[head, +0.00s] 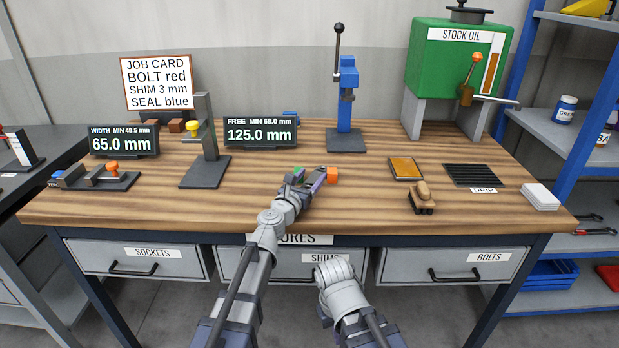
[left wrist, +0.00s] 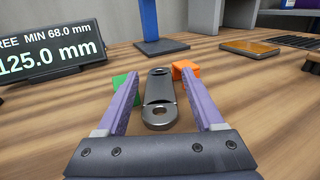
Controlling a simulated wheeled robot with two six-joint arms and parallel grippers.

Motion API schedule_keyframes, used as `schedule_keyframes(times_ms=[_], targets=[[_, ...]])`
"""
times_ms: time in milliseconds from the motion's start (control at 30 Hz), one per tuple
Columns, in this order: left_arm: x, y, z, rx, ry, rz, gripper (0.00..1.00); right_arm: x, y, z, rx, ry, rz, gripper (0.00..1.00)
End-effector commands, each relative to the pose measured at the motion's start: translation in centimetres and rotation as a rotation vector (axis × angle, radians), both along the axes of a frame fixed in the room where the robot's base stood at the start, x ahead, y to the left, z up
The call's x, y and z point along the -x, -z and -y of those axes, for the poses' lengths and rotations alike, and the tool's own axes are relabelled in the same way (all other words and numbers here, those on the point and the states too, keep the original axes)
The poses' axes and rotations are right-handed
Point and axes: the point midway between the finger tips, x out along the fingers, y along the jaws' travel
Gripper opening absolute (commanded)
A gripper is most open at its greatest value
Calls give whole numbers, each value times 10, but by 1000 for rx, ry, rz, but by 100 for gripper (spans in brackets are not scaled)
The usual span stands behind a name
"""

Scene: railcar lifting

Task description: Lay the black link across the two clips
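The black link (left wrist: 159,91) is a dark, rounded flat bar with a hole in its near end. In the left wrist view it lies lengthwise between my left fingers, with gaps on both sides. My left gripper (head: 306,180) is open over the middle front of the bench; its purple fingers also show in the left wrist view (left wrist: 160,104). A green block (left wrist: 122,84) is left of the link and an orange block (head: 332,174) is right of it. I cannot tell whether these are the clips or touch the link. My right arm's jaws are not visible.
Displays (head: 260,133), a blue press (head: 345,110) and a green oil tank (head: 455,65) stand behind. A brush (head: 422,199), an orange pad (head: 405,168) and a drip grate (head: 475,175) lie right. A toggle fixture (head: 97,177) is left. The bench front (head: 180,215) has free room.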

Motion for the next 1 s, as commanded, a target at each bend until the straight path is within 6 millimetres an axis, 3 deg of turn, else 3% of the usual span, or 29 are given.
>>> schedule_keyframes(times_ms=[633,1000], targets=[[2,3,-9,1,-18,-1,91,0,3,0,0,0,0,0],[40,1,-19,-3,-10,1,91,0,1,0,0,0,0,0]])
